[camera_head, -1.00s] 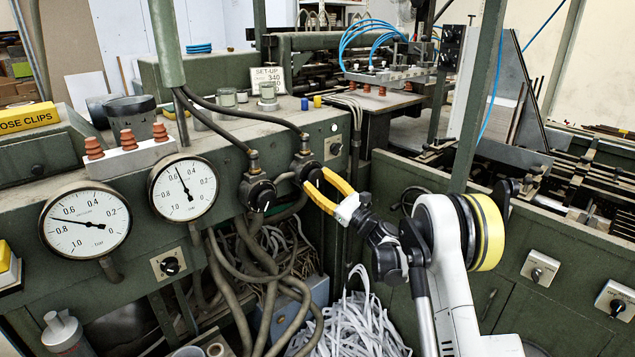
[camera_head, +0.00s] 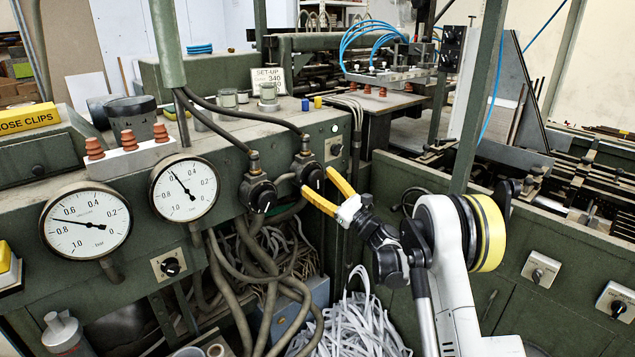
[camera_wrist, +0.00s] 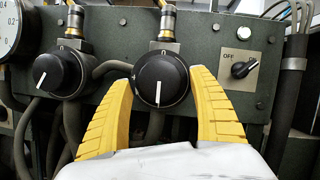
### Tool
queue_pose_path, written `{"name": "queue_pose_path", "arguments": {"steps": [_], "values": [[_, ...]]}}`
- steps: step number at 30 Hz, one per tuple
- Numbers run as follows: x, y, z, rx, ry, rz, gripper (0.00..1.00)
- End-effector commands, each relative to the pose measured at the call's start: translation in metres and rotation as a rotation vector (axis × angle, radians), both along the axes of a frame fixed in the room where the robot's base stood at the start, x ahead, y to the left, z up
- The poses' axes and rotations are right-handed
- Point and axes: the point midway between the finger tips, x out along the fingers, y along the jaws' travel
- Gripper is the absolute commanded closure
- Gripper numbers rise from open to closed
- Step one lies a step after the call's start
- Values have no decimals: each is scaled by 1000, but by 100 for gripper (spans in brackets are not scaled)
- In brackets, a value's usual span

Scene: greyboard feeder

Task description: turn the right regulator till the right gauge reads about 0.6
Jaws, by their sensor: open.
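The right regulator (camera_head: 311,176) is a black round knob below a brass fitting. In the wrist view the right regulator (camera_wrist: 161,78) has its white mark pointing almost straight down. The left regulator (camera_head: 260,194) sits beside the right one.
The left gauge (camera_head: 85,222) has its needle between 0.6 and 0.8. A small OFF switch (camera_wrist: 242,68) lies right of my fingers. Hoses (camera_head: 235,285) hang below the regulators. A pile of white strips (camera_head: 352,320) lies under my arm.

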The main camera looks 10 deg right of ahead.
Motion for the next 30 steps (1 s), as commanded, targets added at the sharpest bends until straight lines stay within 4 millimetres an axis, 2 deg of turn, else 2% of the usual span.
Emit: {"name": "queue_pose_path", "arguments": {"steps": [15,21,30], "values": [[-70,-61,-36,1,0,-2,29],[-81,-70,-42,0,0,0,29],[-82,-70,-42,-2,0,0,29]]}}
